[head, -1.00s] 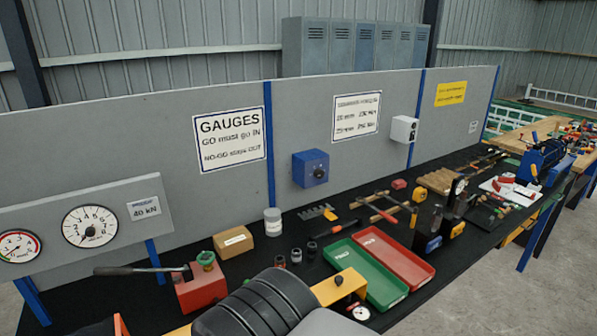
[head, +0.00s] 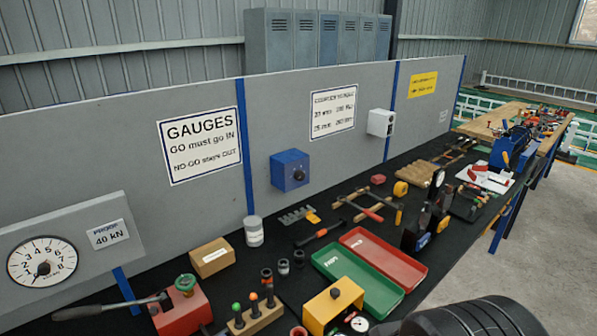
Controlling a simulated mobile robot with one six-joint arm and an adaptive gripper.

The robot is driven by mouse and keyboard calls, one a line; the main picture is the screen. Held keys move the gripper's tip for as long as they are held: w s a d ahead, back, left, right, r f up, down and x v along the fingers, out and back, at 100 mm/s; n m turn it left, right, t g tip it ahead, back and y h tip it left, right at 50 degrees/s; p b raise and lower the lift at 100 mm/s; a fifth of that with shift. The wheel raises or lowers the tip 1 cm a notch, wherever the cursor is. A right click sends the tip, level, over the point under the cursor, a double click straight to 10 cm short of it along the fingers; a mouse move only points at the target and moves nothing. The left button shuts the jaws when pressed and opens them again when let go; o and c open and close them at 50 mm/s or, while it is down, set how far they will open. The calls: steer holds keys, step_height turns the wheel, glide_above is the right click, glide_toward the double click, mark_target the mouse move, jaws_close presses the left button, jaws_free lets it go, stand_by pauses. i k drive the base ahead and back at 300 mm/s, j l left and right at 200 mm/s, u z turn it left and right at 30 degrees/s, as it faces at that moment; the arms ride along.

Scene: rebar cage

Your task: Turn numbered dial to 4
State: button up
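A blue box (head: 285,168) with a dark round knob (head: 299,175) is mounted on the grey upright panel, right of the blue post. It is the likely numbered dial, but no numbers on it are legible from here. A white round gauge with numbers (head: 43,262) sits on a grey board at the far left, its needle near the bottom. My gripper is not in view. A dark ribbed part of my arm shows at the bottom right, well away from the blue box.
A yellow block (head: 331,308) and a red pump (head: 182,311) stand in front. A white box (head: 381,122) hangs further right.

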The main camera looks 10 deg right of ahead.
mark_target(300, 174)
steer(key=i+l+u, duration=0.1)
steer(key=l, duration=0.2)
steer(key=i+l+u, duration=0.1)
steer(key=i+l, duration=0.15)
steer(key=i+l+u, duration=0.1)
steer(key=l, duration=0.25)
steer(key=i+l+u, duration=0.1)
steer(key=l, duration=0.25)
steer(key=i, duration=0.1)
